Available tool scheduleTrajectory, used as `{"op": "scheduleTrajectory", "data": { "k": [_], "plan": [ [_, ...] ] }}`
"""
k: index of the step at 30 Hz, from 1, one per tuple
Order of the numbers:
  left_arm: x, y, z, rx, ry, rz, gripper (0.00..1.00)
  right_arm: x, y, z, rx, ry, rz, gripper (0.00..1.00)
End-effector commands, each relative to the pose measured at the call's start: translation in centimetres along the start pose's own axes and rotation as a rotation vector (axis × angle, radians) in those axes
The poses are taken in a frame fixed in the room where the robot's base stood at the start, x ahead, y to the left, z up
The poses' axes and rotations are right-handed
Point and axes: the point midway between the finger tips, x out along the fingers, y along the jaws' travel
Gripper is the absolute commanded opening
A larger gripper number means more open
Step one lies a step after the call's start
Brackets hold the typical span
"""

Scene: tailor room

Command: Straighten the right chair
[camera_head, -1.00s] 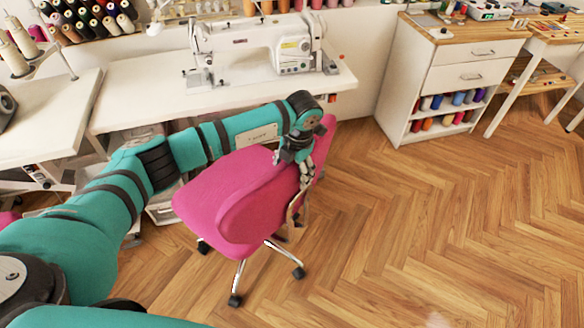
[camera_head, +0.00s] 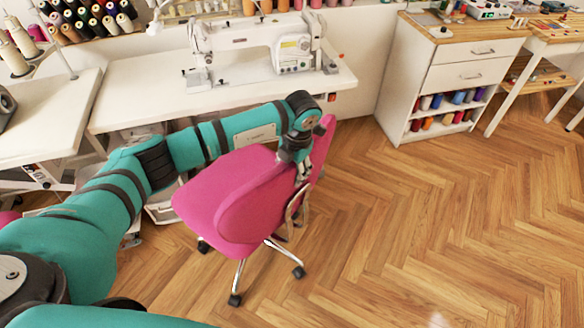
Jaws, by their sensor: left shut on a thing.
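The pink swivel chair (camera_head: 240,210) stands on the wooden floor in front of the white sewing table (camera_head: 150,108), turned at an angle to it. It has a chrome base with dark casters. My left arm reaches over the chair from the left. My left gripper (camera_head: 302,172) points down at the chair's right side, between the large pink part and a narrower upright pink part (camera_head: 327,145). It is shut on the chair; its fingertips are partly hidden by the pink padding. My right gripper is not in view.
A white sewing machine (camera_head: 255,48) stands on the table behind the chair. A white drawer cabinet (camera_head: 440,75) with thread spools stands at the back right. Another white table (camera_head: 45,115) is at the left. The floor right of the chair is clear.

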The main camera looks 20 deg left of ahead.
Motion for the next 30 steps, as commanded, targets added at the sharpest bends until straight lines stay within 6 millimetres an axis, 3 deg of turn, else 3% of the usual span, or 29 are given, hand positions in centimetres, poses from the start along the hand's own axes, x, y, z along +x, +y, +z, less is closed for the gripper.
{"op": "scheduleTrajectory", "data": {
  "k": [5, 11, 21, 30],
  "plan": [
    [-0.1, 0.4, -1.7, 0.063, -0.008, 0.001, 0.0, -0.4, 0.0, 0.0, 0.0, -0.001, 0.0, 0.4],
    [0.1, 1.0, -5.2, 0.194, -0.024, 0.0, 0.0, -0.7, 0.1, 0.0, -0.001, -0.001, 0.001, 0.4],
    [0.6, 3.4, -10.9, 0.433, -0.057, 0.001, 0.0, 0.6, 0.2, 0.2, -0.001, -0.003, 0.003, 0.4],
    [0.7, 5.0, -13.5, 0.56, -0.075, 0.0, 0.0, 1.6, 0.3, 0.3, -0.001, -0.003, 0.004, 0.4]
  ]
}}
